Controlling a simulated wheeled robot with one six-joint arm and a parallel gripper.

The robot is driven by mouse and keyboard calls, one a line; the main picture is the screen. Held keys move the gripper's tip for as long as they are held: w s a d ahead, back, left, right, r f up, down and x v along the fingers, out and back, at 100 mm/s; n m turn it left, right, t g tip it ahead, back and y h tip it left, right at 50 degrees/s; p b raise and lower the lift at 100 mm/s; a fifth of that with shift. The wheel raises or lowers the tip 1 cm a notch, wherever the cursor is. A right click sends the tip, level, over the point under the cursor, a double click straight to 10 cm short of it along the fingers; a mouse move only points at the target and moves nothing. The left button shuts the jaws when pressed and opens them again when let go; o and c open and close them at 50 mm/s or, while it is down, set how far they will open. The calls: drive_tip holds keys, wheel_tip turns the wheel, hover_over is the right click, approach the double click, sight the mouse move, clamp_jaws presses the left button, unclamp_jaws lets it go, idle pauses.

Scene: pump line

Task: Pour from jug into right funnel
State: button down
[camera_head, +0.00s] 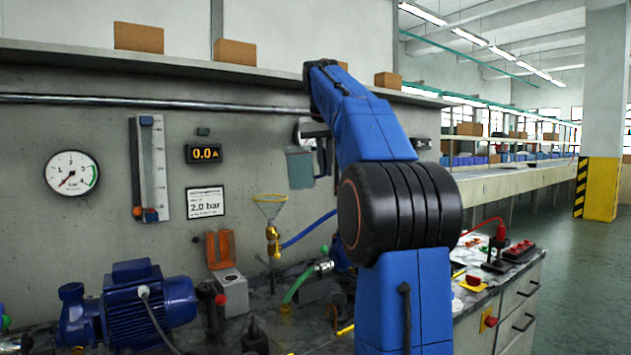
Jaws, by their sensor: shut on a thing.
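The grey-green jug (300,169) hangs upright, or nearly so, in front of the back wall, left of my blue arm. My gripper (322,150) is at the jug's right side, shut on it; my arm partly hides the fingers. A clear funnel with a yellow rim (268,208) stands on a brass fitting, below and left of the jug. It is the only funnel in view; I cannot tell whether my arm hides another. The jug's contents do not show, and no stream is visible.
A blue pump (143,305) stands at the bench's front left. An orange holder on a grey block (222,262) is left of the funnel. A blue hose (308,230) and a green hose (298,284) run nearby. A pressure gauge (72,173) is on the wall.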

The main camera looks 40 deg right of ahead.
drive_tip(key=shift+a+f, duration=0.1)
drive_tip(key=shift+f, duration=0.35)
drive_tip(key=shift+n+g+h, duration=0.3)
drive_tip(key=shift+g+h, duration=0.6)
drive_tip(key=shift+s+d+f, duration=0.15)
drive_tip(key=shift+f, duration=1)
drive_tip(key=shift+s+d+f, duration=0.1)
drive_tip(key=shift+d+f, duration=0.05)
drive_tip(key=shift+f, duration=0.95)
drive_tip(key=shift+f+h, duration=0.3)
drive_tip(key=shift+d+r+g, duration=0.1)
drive_tip(key=shift+r+g, duration=0.2)
